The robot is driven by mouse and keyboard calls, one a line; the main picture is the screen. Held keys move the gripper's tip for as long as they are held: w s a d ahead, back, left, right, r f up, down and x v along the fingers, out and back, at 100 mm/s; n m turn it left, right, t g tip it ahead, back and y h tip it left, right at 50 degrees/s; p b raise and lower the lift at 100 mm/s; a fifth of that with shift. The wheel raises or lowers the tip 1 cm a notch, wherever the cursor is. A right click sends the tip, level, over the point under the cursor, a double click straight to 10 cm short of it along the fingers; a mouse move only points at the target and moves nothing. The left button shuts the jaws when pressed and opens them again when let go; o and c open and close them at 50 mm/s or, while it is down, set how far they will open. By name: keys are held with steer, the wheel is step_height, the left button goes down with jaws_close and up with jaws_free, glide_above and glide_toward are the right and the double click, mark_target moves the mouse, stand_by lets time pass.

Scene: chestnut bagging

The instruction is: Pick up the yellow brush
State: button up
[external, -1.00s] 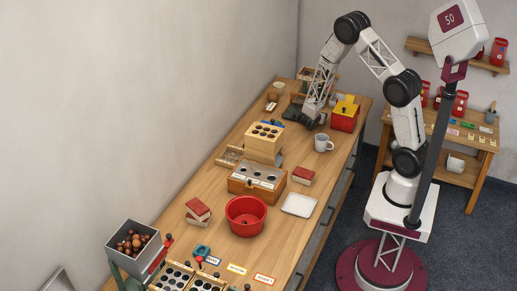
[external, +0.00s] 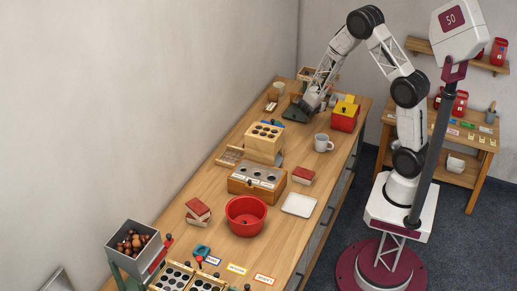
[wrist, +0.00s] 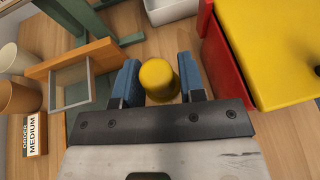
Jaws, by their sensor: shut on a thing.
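The yellow brush (wrist: 158,80) shows in the wrist view as a rounded yellow piece between the two blue finger pads of my gripper (wrist: 160,82). My gripper is shut on it. In the external view my gripper (external: 309,106) is low over the far end of the table, left of the red and yellow box, and the brush cannot be made out there.
The red box with a yellow top (wrist: 275,45) stands close on the right of my gripper. A wooden frame with a pane (wrist: 72,82), a green stand (wrist: 88,15) and a "MEDIUM" order sign (wrist: 33,133) are on the left. A mug (external: 323,143) stands nearer along the table.

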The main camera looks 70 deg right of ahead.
steer(key=shift+r, duration=2)
steer(key=w, duration=1.9)
steer(key=shift+w, duration=0.3)
